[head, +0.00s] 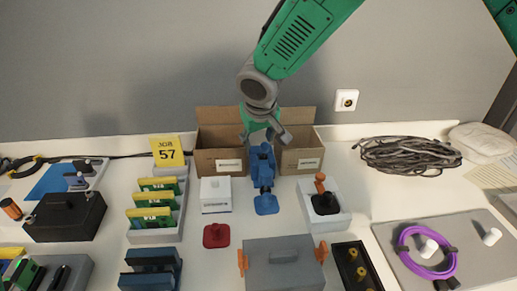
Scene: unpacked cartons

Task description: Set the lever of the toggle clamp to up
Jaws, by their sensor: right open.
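My right gripper (264,135) hangs down at the centre of the head view, in front of the cardboard boxes. It is open, its fingers spread left and right. A blue upright device (263,172) with a flat foot stands just below and between the fingers in the picture; I cannot tell whether they touch. To its right, a black device with an orange-tipped upright lever (320,183) sits in a white tray (341,217). I cannot tell for sure which of these is the toggle clamp. My left gripper is not in view.
Two cardboard boxes (220,162) stand against the wall behind. A white box (215,194), a red block (216,236) and a grey case with orange latches (285,266) surround the blue device. A rack of green cards (160,236) stands left; a cable coil (408,156) lies right.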

